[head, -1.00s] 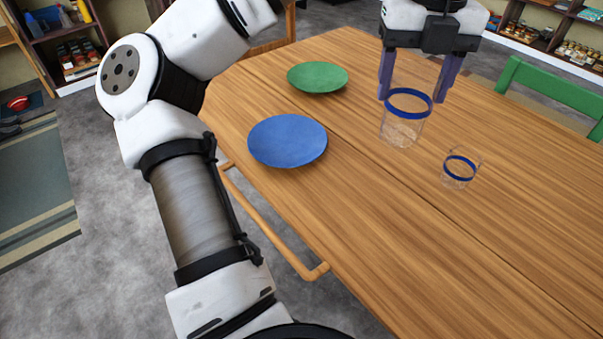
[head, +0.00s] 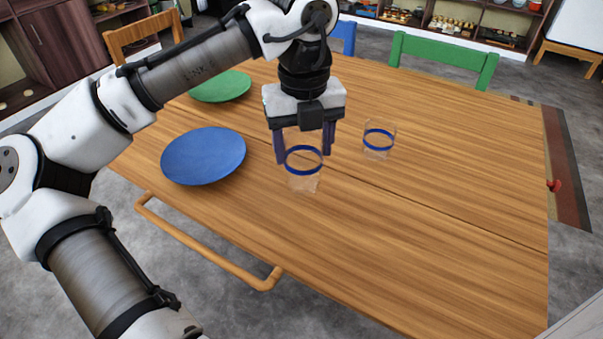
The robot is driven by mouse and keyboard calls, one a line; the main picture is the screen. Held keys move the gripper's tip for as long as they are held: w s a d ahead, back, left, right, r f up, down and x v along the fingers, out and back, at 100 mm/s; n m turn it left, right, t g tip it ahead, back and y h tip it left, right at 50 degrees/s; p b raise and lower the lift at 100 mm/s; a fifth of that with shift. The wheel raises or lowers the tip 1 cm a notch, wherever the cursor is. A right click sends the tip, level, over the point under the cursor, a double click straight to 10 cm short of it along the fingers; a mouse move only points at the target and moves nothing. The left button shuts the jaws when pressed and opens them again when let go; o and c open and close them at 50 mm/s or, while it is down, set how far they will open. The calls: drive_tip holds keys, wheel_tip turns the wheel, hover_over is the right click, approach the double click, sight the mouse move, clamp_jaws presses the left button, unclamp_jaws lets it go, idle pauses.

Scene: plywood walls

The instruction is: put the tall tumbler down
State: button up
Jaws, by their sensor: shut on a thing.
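The tall tumbler (head: 304,181) is clear glass with a blue band. It stands upright between the purple fingers of my gripper (head: 304,150), which points down and is shut on it. The lower part of the tumbler shows below the fingers, over the near half of the table, right of the blue plate. I cannot tell whether its base touches the wood.
A shorter clear glass with a blue band (head: 379,140) stands behind and right of the tumbler. A blue plate (head: 203,156) and a green plate (head: 221,87) lie on the wooden table (head: 430,220). Its right and front parts are clear. A green chair (head: 444,52) stands behind.

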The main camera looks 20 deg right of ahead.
sight(303, 171)
drive_tip(key=shift+f+b, duration=0.35)
drive_tip(key=shift+f, duration=2.75)
drive_tip(key=o, duration=1.2)
drive_tip(key=shift+f, duration=0.1)
drive_tip(key=shift+o, duration=0.2)
wheel_tip(303, 171, up, 12)
drive_tip(key=p, duration=0.1)
drive_tip(key=shift+p, duration=0.3)
